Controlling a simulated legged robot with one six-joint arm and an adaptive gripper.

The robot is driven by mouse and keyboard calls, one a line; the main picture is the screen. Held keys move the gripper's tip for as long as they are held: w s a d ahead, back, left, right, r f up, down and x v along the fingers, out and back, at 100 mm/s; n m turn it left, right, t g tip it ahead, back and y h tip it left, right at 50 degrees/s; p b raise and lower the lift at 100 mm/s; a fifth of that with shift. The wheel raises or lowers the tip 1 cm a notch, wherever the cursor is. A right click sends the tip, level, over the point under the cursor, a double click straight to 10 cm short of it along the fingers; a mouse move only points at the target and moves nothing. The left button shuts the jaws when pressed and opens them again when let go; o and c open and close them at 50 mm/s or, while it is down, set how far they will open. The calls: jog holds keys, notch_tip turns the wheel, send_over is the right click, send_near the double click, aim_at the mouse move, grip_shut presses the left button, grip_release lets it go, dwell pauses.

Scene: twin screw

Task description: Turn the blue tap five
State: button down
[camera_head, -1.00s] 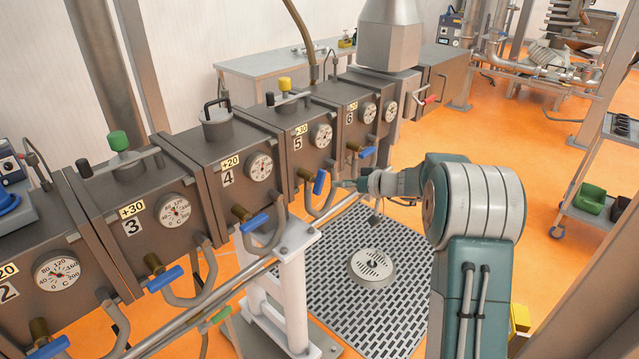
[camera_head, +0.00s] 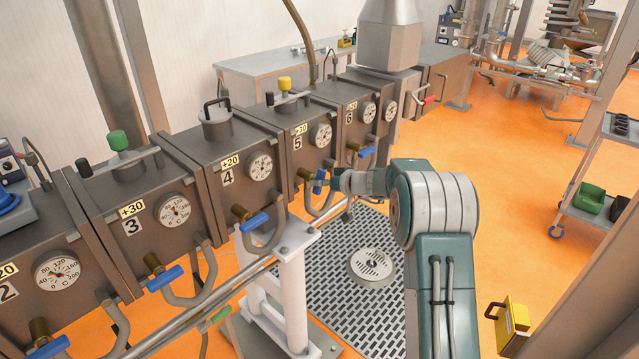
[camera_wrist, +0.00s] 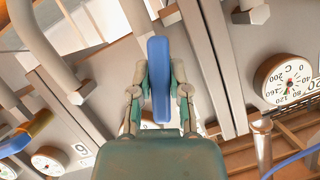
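The blue tap five (camera_head: 319,182) is on the front of the unit marked 5 (camera_head: 310,140) in the head view. Its blue handle is upright in the wrist view (camera_wrist: 160,80). My gripper (camera_head: 332,181) is right at this handle. The tap's brass stem is hidden in the wrist view.
Similar blue taps sit on neighbouring units, such as tap four (camera_head: 254,222) and tap six (camera_head: 367,152). A curved grey pipe (camera_head: 325,208) hangs below tap five. A dial gauge (camera_wrist: 287,80) is at the right of the wrist view.

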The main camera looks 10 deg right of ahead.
dwell(0.4)
jog(key=m+g+y, duration=0.1)
jog(key=m+y, duration=0.1)
jog(key=m, duration=0.2)
jog(key=shift+d+m+y, duration=0.1)
jog(key=shift+m+y, duration=0.3)
jog(key=m+y, duration=0.1)
jog(key=m, duration=0.1)
jog(key=m+y, duration=0.1)
jog(key=m, duration=0.2)
jog(key=shift+f+m+t, duration=0.1)
jog(key=shift+m+t, duration=0.2)
jog(key=shift+y, duration=0.3)
jog(key=c, duration=0.6)
grip_release()
jog(key=shift+f, duration=0.1)
jog(key=shift+d, duration=0.1)
